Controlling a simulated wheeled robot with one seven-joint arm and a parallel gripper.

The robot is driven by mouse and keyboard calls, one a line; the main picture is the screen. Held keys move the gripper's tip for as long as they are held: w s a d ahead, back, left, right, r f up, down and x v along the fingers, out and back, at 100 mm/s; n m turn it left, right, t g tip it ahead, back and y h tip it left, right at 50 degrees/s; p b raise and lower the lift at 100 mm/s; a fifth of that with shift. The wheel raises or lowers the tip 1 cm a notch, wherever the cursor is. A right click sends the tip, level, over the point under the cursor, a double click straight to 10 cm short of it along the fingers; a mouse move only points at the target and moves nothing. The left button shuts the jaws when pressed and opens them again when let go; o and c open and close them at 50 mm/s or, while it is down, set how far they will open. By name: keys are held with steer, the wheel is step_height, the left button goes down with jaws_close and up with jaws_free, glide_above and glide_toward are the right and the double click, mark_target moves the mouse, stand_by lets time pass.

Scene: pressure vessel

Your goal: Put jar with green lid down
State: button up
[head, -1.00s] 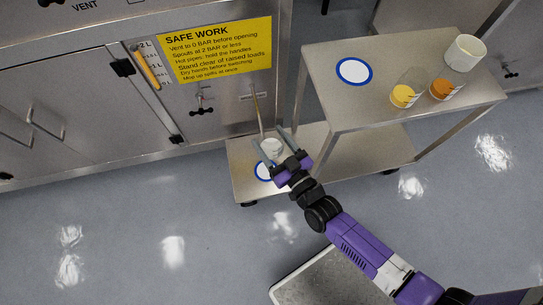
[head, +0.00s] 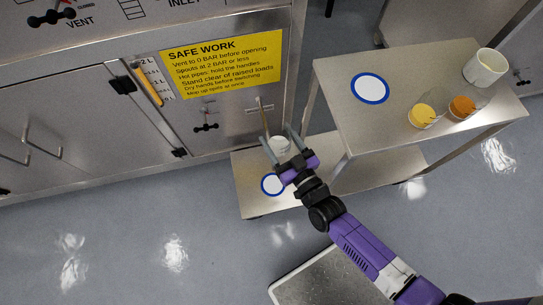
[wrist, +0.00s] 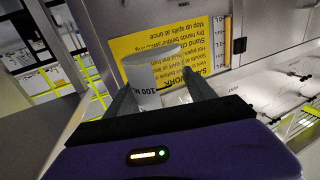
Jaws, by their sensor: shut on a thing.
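My gripper (head: 278,138) is shut on a pale, round cup-like vessel (head: 281,146). In the wrist view the vessel (wrist: 150,72) sits between the two fingers and bears a dark "100 M…" marking. No green lid shows on it, and no jar with a green lid can be made out in any view. In the head view my gripper is over the low shelf (head: 247,187) by the steel cabinet. A blue-ringed white disc (head: 273,184) lies on that shelf, nearer the camera than the vessel. I cannot tell how high the vessel is.
The upper table (head: 400,85) holds another blue-ringed disc (head: 370,88), a yellow-filled cup (head: 422,116), an orange-filled cup (head: 461,107) and a white mug (head: 485,67). The table around its disc is clear.

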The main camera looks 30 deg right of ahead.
steer(key=s+f+m+h+b, duration=0.1)
steer(key=s+f+b, duration=0.4)
steer(key=f+b, duration=0.65)
steer(key=s+f+b, duration=0.4)
steer(key=f+b, duration=0.4)
steer(key=f, duration=0.7)
steer(key=s+a+f+h+b, duration=0.1)
steer(key=s+a+f+b, duration=0.15)
steer(key=f+b, duration=0.2)
steer(key=s+a+f+b, duration=0.2)
steer(key=s+f+b, duration=0.2)
steer(key=f, duration=0.2)
steer(key=b, duration=0.5)
glide_above(273, 184)
steer(key=shift+s+a+f+b, duration=0.15)
steer(key=shift+f+b, duration=0.25)
steer(key=shift+f, duration=0.3)
step_height(273, 184, down, 5)
steer(key=b, duration=0.3)
steer(key=shift+r, duration=0.1)
